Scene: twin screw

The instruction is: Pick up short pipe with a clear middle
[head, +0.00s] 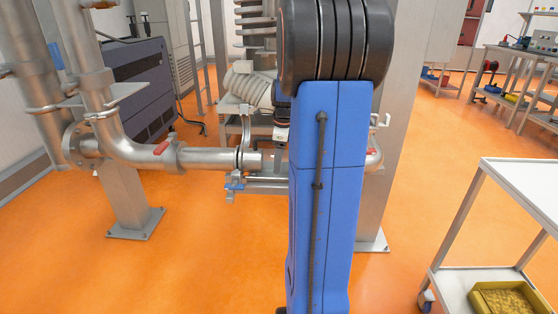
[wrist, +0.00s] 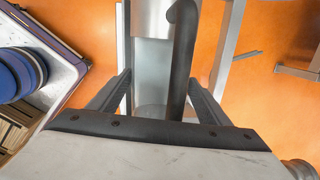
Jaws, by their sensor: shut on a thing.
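My gripper (wrist: 160,80) shows in the wrist view with its two dark fingers on either side of a pale, see-through grey section. This looks like the short pipe with a clear middle (wrist: 150,72), with a metallic part at its far end. The gripper is shut on it. A dark curved bar lies in front of part of the pipe. In the head view my blue arm hides the gripper and any held pipe.
Steel piping (head: 215,158) with a red-handled valve runs behind my arm on the left. A blue clamp handle (head: 234,187) hangs there. A white cart (head: 520,185) with a yellow bin (head: 503,299) stands at right. Open orange floor lies at front left.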

